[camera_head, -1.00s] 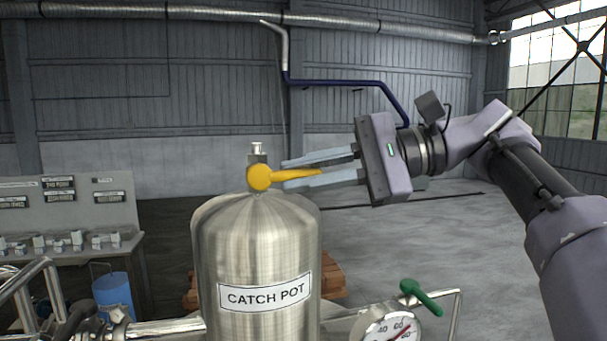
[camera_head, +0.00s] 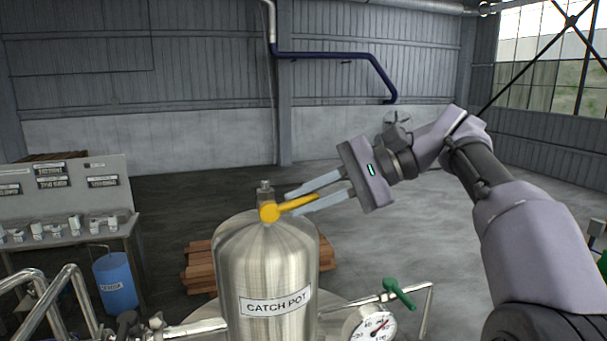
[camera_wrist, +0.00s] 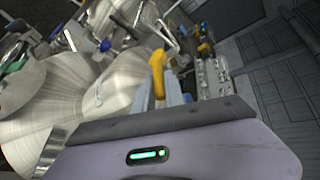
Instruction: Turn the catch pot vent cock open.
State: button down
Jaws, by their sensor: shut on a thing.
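The steel catch pot (camera_head: 262,270), with its CATCH POT label, stands upright at the middle of the head view. The vent cock (camera_head: 265,190) is on its top, with a yellow lever (camera_head: 299,203) pointing right and slightly upward. My gripper (camera_head: 291,204) comes from the right and is shut on this lever, one pale finger on each side. In the wrist view the yellow lever (camera_wrist: 158,72) stands between the fingers (camera_wrist: 159,97), and the pot's shiny body (camera_wrist: 98,85) is to the left. The fingers partly hide the lever's outer end there.
A green-handled valve (camera_head: 398,292) and a round gauge (camera_head: 370,326) are at the pot's lower right. Steel pipes (camera_head: 70,290) run at lower left. A bench (camera_head: 70,215), blue bucket (camera_head: 114,282) and wood stack (camera_head: 200,268) stand behind. Open floor is to the right.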

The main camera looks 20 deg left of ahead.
jog(key=p, duration=0.1)
jog(key=r+h+p, duration=0.1)
jog(key=shift+s+a+r+t+p, duration=0.15)
jog(key=shift+r+t+p, duration=0.1)
jog(key=shift+t+p, duration=0.05)
jog(key=shift+s+a+f+n+t+h, duration=0.15)
jog(key=shift+n+t+h, duration=0.15)
jog(key=shift+h, duration=0.4)
jog(key=shift+a+r+t+h, duration=0.2)
jog(key=shift+t+h, duration=0.3)
jog(key=shift+h, duration=0.2)
jog(key=shift+s, duration=0.1)
